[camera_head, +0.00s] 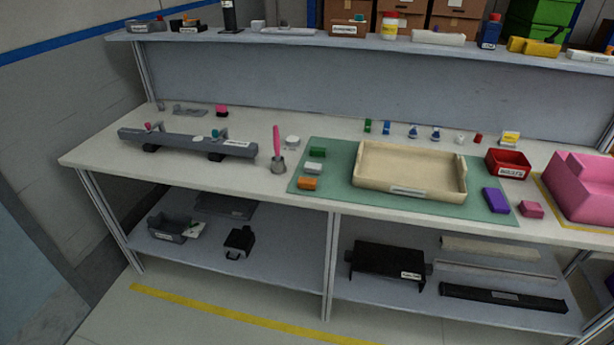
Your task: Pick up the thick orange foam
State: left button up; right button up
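A small orange block (308,183), which looks like the thick orange foam, lies on the green mat (340,192) near its front left corner. A white block (313,167) and a green block (317,153) lie behind it in a row. Neither of my grippers shows in the head view, so nothing is seen touching the orange block.
A beige tray (408,194) stands on the mat to the right. A holder with a pink tool (277,147) stands to the left, beyond it a long grey bar module (187,142). A red bin (508,164), purple block (496,200) and pink block (580,188) are at right.

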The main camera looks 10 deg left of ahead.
aim_at(304, 183)
jog(key=i+j, duration=0.15)
jog(key=i, duration=0.3)
jog(key=i+j, duration=0.15)
jog(key=i, duration=0.3)
jog(key=i+j, duration=0.15)
jog(key=i, duration=0.3)
jog(key=j+u, duration=0.05)
